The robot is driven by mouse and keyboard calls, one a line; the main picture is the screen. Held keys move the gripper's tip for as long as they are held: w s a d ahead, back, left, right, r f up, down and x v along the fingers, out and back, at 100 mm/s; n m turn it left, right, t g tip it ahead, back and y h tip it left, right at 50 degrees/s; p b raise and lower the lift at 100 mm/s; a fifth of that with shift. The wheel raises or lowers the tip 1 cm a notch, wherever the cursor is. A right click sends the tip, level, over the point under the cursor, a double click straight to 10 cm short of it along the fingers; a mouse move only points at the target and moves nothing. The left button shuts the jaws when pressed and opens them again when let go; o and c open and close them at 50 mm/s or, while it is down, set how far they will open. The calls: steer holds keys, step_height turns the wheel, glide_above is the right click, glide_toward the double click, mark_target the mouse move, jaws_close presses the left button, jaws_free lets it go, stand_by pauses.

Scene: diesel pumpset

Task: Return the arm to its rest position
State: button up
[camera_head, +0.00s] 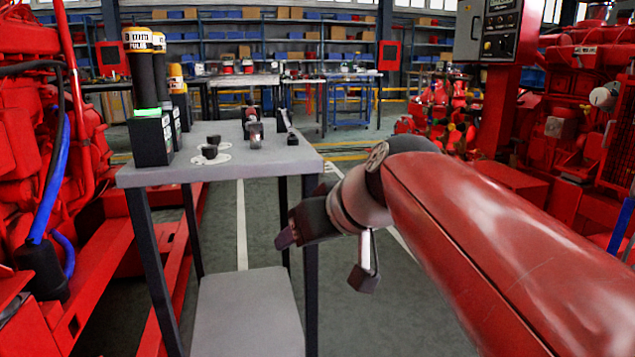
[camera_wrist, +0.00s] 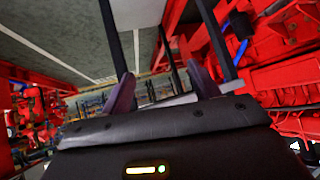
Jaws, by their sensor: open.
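My red arm reaches in from the right in the head view. My gripper (camera_head: 284,238) is at its end, beside the right front leg of a grey table and below the tabletop's level. In the wrist view the two dark purple fingers of my gripper (camera_wrist: 163,92) stand apart with nothing between them. The gap shows the table's underside and the hall behind, upside down.
The grey table (camera_head: 240,165) carries battery-like yellow-topped tools (camera_head: 145,70), black chargers (camera_head: 150,138) and small dark parts (camera_head: 209,150). A lower shelf (camera_head: 248,310) sits beneath. Red machinery (camera_head: 40,150) stands left, a red engine (camera_head: 580,130) right. Open floor (camera_head: 400,275) lies under my arm.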

steer(key=s+d+f+m+g+h, duration=0.2)
steer(key=s+d+f+m+h, duration=0.4)
steer(key=s+d+f, duration=1.1)
step_height(320, 180, up, 12)
steer(key=w+p, duration=0.1)
steer(key=p, duration=1.2)
steer(key=shift+w+a+p, duration=0.15)
steer(key=shift+a+p, duration=0.05)
steer(key=shift+p, duration=0.1)
steer(key=shift+f, duration=0.1)
